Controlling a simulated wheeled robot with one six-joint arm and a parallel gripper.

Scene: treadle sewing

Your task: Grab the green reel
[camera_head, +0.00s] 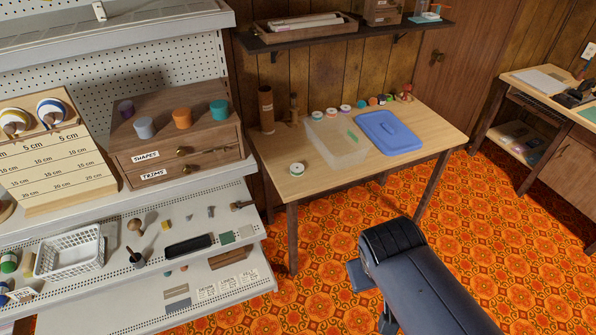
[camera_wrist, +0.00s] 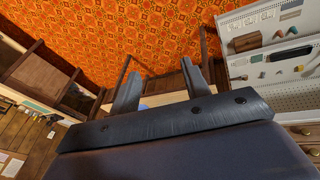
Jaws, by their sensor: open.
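Several small reels stand on the wooden table (camera_head: 270,180). One at the table's front left, a pale reel with a greenish middle (camera_head: 297,169), stands apart from the others. A green and white reel-like item (camera_head: 8,262) is on the left shelf. I cannot tell for sure which is the green reel. My gripper (camera_wrist: 161,69) is open in the wrist view, fingers apart, nothing seen between them. It is not clearly visible in the head view.
A clear tray (camera_head: 322,148) and a blue lid (camera_head: 390,132) lie on the table. A wooden drawer box (camera_head: 205,145) and a white basket (camera_head: 68,250) are on the shelves at left. A wall shelf (camera_head: 385,36) hangs above. Patterned floor (camera_head: 480,215) is open at right.

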